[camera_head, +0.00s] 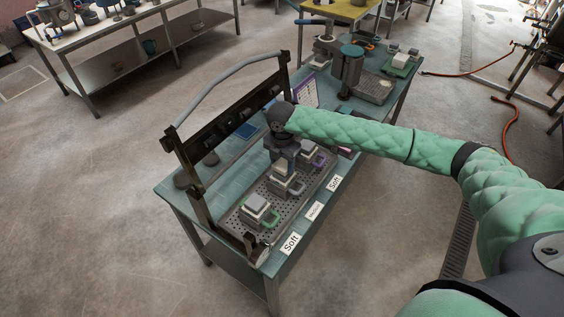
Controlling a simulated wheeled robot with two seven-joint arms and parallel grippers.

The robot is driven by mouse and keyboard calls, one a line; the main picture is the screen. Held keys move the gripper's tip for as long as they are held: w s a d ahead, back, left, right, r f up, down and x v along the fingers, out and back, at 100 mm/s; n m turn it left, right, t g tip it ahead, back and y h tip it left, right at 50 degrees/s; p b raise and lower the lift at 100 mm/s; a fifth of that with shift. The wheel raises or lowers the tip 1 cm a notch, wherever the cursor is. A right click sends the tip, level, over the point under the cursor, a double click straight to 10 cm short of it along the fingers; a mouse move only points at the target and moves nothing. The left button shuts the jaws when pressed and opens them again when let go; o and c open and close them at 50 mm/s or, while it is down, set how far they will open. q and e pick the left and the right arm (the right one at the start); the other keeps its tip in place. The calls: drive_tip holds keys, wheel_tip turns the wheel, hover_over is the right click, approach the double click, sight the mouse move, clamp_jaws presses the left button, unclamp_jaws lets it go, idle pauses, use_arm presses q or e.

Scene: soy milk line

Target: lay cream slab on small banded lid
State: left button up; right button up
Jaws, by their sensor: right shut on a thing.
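My right gripper (284,155) points down over the middle of a perforated metal tray (234,221). It is shut, with a pale slab, seemingly the cream one, mostly hidden at its fingers. Directly below is a small box with a pale lid (287,184); I cannot tell whether the slab touches it. A similar box (255,205) with a green handle stands nearer the tray's left end. Another (309,151) stands toward the far end, with a purple handle beside it. Bands on the lids are too small to make out. My left gripper is not in view.
A dark upright frame (188,160) with a grey top rail runs along the table's left side. Label cards, including "Soft" (291,243), line the right edge. A grey machine (349,72) and a tray stand at the table's far end.

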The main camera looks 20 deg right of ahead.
drive_tip(key=shift+f, duration=0.55)
drive_tip(key=o, duration=1)
